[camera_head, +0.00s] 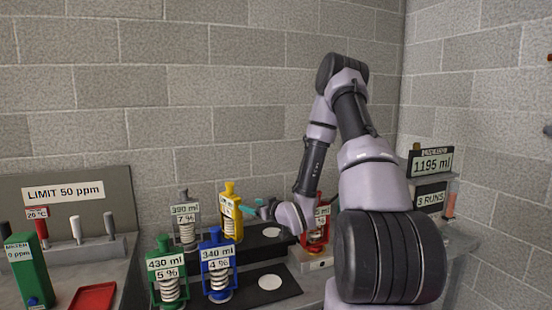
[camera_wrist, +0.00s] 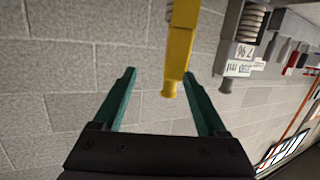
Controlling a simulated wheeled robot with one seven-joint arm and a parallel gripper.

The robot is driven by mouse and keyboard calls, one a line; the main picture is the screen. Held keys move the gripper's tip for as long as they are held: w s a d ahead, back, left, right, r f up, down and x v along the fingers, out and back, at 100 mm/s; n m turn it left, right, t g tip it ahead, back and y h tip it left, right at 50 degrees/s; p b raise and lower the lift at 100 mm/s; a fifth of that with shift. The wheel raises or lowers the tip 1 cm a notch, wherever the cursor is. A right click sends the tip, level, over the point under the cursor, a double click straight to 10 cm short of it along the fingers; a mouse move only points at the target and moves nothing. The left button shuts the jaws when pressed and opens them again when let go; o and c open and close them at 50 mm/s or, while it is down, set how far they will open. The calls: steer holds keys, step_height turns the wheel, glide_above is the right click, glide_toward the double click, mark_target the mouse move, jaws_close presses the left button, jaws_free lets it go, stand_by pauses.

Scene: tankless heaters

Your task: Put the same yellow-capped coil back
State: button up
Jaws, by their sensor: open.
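The yellow-capped coil (camera_head: 231,212) stands upright at the back of a dark rack, with a white label that is too small to read. In the wrist view the yellow coil (camera_wrist: 178,50) hangs down from the top edge, its yellow end between my fingers in the picture. My gripper (camera_head: 256,208) is open, with teal fingers just right of the coil's upper part. The fingers also show apart in the wrist view (camera_wrist: 160,76). I cannot tell whether a finger touches the coil. A red coil (camera_head: 317,232) sits in a pale base, partly hidden by my arm.
A grey coil (camera_head: 186,225) stands left of the yellow one; green (camera_head: 165,275) and blue (camera_head: 217,268) coils stand in front. White discs on the dark racks lie bare (camera_head: 271,232) (camera_head: 269,282). A red tray (camera_head: 93,297) lies left.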

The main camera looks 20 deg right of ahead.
steer(key=s+d+r+m+g+h, duration=0.2)
steer(key=s+d+r+h, duration=0.1)
steer(key=r, duration=0.6)
steer(key=s+d+r+m+g+h, duration=0.2)
steer(key=s+r+h, duration=0.15)
steer(key=r, duration=0.55)
steer(key=s+a+r+m+g+y, duration=0.1)
steer(key=s+r, duration=0.4)
steer(key=s, duration=0.7)
steer(key=s+a+r+m+g+y, duration=0.2)
steer(key=s+a+r+m+g, duration=0.1)
steer(key=s, duration=0.9)
step_height(320, 180, up, 2)
steer(key=shift+s+a+r+m, duration=0.3)
steer(key=shift+s+a, duration=0.1)
steer(key=shift+a, duration=0.3)
